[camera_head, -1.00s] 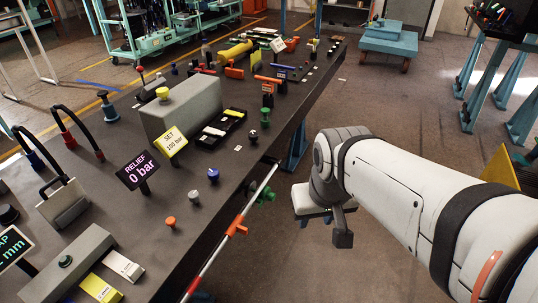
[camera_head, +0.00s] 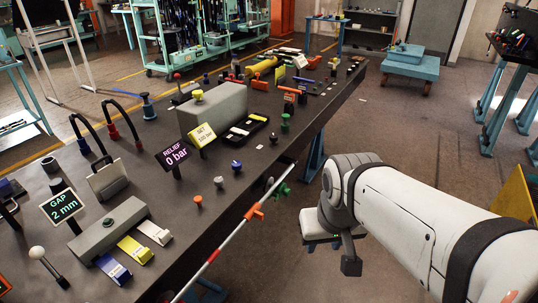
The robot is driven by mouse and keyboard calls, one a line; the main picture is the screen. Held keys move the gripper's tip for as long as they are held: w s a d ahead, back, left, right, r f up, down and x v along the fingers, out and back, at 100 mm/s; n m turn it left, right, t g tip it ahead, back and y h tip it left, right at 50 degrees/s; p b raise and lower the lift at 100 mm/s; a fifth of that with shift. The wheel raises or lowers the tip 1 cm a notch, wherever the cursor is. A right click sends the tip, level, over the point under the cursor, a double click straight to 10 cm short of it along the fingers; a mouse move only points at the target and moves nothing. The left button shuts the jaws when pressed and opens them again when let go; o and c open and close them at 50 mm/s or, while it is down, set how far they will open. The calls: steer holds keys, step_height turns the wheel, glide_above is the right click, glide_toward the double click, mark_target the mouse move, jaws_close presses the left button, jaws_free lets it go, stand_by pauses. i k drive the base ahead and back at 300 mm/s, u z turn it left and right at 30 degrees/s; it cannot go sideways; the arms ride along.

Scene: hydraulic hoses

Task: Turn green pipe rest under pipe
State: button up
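A thin white pipe (camera_head: 230,243) with red-orange parts runs along the near side of the dark bench. A green pipe rest (camera_head: 283,191) shows beside the bench edge, near the pipe's far end. It is small and partly behind the pipe. An orange-red fitting (camera_head: 254,212) sits on the pipe, nearer to me. My gripper (camera_head: 345,251) hangs over the floor, right of the pipe and apart from the green rest. A dark finger points down. The opening between the fingers is not clear.
The dark bench (camera_head: 195,250) carries a grey block (camera_head: 213,112), a "RELIEF 0 bar" sign (camera_head: 173,156), a "GAP 2 mm" sign (camera_head: 63,205) and several knobs. A blue-green step stand (camera_head: 410,68) stands farther back. The floor between bench and stand is open.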

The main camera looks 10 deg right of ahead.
mark_target(281, 189)
steer(key=i, duration=0.85)
steer(key=z, duration=0.05)
